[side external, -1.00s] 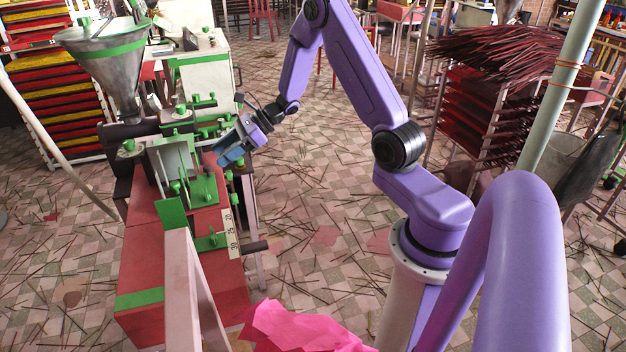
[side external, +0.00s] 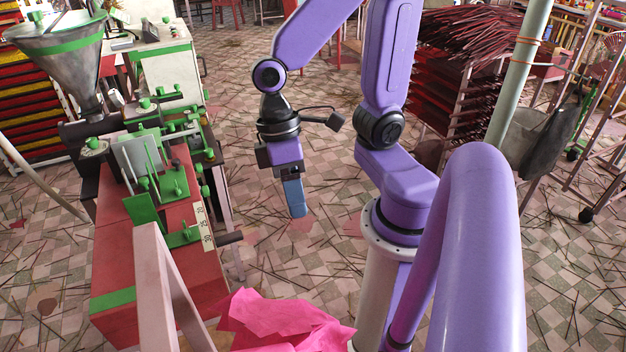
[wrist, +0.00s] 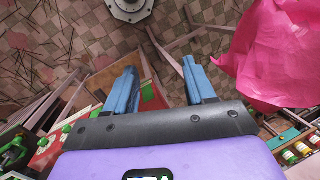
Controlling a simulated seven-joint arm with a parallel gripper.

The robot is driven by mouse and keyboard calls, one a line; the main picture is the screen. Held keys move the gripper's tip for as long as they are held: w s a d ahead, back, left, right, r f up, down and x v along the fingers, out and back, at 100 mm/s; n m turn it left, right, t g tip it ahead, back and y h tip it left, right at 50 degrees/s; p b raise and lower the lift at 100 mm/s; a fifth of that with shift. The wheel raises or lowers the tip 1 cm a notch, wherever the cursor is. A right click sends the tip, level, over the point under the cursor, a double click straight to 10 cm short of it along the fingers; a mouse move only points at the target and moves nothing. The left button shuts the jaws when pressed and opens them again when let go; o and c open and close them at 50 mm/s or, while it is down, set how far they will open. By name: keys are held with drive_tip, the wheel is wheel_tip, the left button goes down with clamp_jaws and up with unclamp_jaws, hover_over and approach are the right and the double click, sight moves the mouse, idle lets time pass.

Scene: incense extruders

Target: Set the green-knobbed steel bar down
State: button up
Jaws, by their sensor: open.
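My gripper (side external: 297,208) hangs pointing down over the floor, to the right of the red extruder bench (side external: 125,270) and apart from it. In the wrist view its two blue fingers (wrist: 160,82) stand wide apart with nothing between them. Several green-knobbed metal parts sit on the extruder bench, including a green plate (side external: 172,184) and a green bracket with a knob (side external: 184,236). I cannot tell for sure which of these is the green-knobbed steel bar. A green knob (wrist: 66,128) also shows at the left of the wrist view.
A grey hopper (side external: 55,65) stands over the extruder. A pale wooden frame (side external: 150,275) and pink sheets (side external: 280,322) are in the foreground; the pink sheets also fill the wrist view's upper right (wrist: 275,55). Tiled floor with scattered sticks lies open around my gripper.

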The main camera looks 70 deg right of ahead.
drive_tip(key=n, duration=0.2)
drive_tip(key=s+d+n+t, duration=0.1)
drive_tip(key=s+d+r+n+t+h, duration=0.1)
drive_tip(key=n, duration=0.1)
drive_tip(key=shift+s+n, duration=0.15)
drive_tip(key=shift+n, duration=0.15)
drive_tip(key=o, duration=0.3)
drive_tip(key=shift+d+n+t, duration=0.25)
drive_tip(key=shift+n+t, duration=0.15)
drive_tip(key=shift+n, duration=0.1)
drive_tip(key=shift+o, duration=0.2)
